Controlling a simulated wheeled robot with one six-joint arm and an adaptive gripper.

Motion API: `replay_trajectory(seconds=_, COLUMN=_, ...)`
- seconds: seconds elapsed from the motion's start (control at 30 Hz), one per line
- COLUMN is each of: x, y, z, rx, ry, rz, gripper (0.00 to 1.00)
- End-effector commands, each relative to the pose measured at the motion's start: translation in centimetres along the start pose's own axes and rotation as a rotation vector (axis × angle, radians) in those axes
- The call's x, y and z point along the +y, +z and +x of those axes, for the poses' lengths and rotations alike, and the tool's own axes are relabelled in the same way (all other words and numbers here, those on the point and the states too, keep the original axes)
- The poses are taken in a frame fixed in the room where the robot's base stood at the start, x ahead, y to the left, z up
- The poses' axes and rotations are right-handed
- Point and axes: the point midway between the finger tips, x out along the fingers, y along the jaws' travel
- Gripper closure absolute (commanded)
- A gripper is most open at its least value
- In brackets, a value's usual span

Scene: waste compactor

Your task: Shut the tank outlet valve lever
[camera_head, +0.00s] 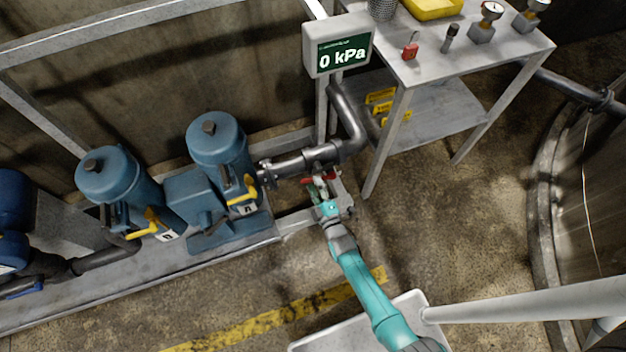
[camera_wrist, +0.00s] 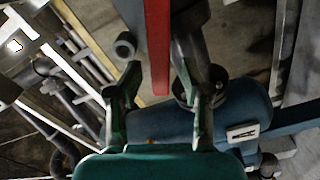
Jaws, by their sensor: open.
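The red valve lever (camera_head: 332,176) shows beside the dark outlet pipe (camera_head: 300,162), partly hidden by my gripper. In the wrist view the red lever (camera_wrist: 157,45) is a long flat bar coming down from the top edge, its end between my two fingers. My gripper (camera_head: 320,185) is at the lever, and its fingers (camera_wrist: 160,88) stand open on either side of the bar. A gap shows on both sides in the wrist view; I cannot tell if either finger touches it.
Two blue tanks (camera_head: 216,140) with yellow levers (camera_head: 153,226) stand left of my gripper. A display (camera_head: 338,46) reads 0 kPa. A metal table (camera_head: 460,62) carries gauges and a red padlock (camera_head: 410,51). The floor (camera_head: 440,215) to the right is clear.

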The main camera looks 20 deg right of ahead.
Motion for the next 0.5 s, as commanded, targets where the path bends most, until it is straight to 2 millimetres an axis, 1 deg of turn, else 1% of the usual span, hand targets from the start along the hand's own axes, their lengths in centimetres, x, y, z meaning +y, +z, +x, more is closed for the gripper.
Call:
replay_trajectory(seconds=0.03, x=-0.1, y=0.0, z=-0.9, rx=0.0, ry=-0.002, rz=0.0, gripper=0.52)
replay_trajectory(seconds=0.2, x=-0.1, y=0.0, z=-3.2, rx=0.0, ry=-0.002, rz=0.0, gripper=0.52)
replay_trajectory(seconds=0.3, x=-0.1, y=0.0, z=-4.2, rx=0.0, ry=-0.002, rz=0.0, gripper=0.52)
replay_trajectory(seconds=0.5, x=0.0, y=-0.1, z=-5.1, rx=0.001, ry=-0.001, rz=0.0, gripper=0.52)
